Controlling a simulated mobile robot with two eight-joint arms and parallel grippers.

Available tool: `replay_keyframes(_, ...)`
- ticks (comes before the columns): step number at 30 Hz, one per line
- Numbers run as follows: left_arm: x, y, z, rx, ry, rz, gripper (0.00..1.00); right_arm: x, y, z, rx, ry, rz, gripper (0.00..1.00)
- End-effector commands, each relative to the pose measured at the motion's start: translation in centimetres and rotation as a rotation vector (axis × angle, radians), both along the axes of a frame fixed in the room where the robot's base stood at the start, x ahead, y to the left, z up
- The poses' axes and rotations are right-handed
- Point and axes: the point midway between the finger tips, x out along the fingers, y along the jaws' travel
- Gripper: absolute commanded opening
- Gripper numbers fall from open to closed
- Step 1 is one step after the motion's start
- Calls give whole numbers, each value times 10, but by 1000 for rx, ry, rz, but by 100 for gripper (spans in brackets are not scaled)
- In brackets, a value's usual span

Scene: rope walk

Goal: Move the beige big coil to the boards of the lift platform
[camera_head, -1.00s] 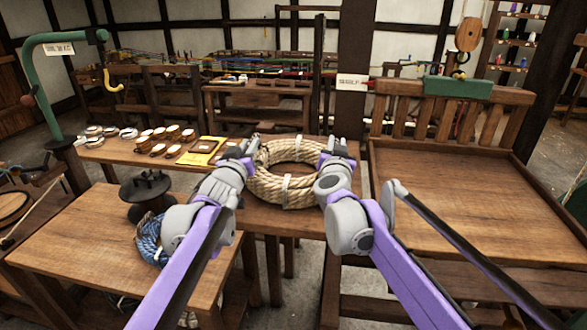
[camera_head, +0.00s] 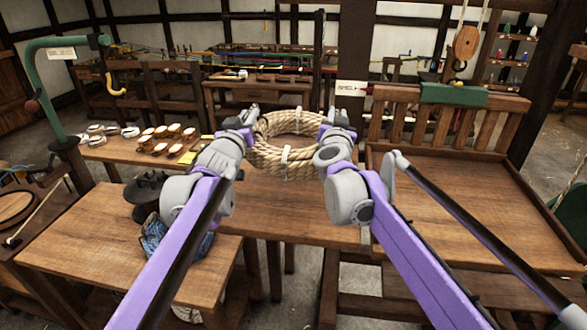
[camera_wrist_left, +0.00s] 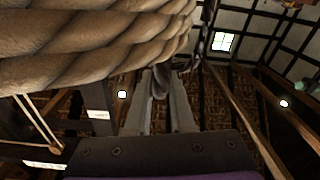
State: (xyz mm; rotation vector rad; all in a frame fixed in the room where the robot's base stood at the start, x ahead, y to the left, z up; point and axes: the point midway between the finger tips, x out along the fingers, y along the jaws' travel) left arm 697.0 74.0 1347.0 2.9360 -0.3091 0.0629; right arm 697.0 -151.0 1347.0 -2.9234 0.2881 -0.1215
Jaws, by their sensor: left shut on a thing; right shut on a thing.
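The beige big coil (camera_head: 285,160) is a thick rope ring with white ties, held between my two grippers above the long table. In the left wrist view the coil (camera_wrist_left: 90,45) fills the upper left. My left gripper (camera_head: 247,124) is shut on the coil's left side. My right gripper (camera_head: 335,122) is shut on its right side. The fingertips are partly hidden by the wrists and rope. The lift platform (camera_head: 440,205) stands to the right, with bare wooden boards and a slatted back.
The long table (camera_head: 280,215) lies under the coil, with several small round pieces (camera_head: 165,138) at its left. A nearer table (camera_head: 80,245) carries a dark stand (camera_head: 145,192) and a blue coil (camera_head: 160,235). A green hook post (camera_head: 38,90) stands at left. The platform has a raised rim.

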Motion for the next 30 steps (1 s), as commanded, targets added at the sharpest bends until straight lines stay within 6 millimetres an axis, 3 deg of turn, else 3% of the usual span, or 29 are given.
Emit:
replay_keyframes(1, 0, -2, 7, -2, -7, -5, 0, 1, 3, 6, 1, -4, 5, 0)
replay_keyframes(21, 0, -3, 4, -2, -5, -5, 0, 0, 3, 3, 1, -3, 6, 0)
replay_keyframes(30, -12, -3, -10, -3, -5, -5, 0, -12, 3, -11, 1, -3, 6, 0)
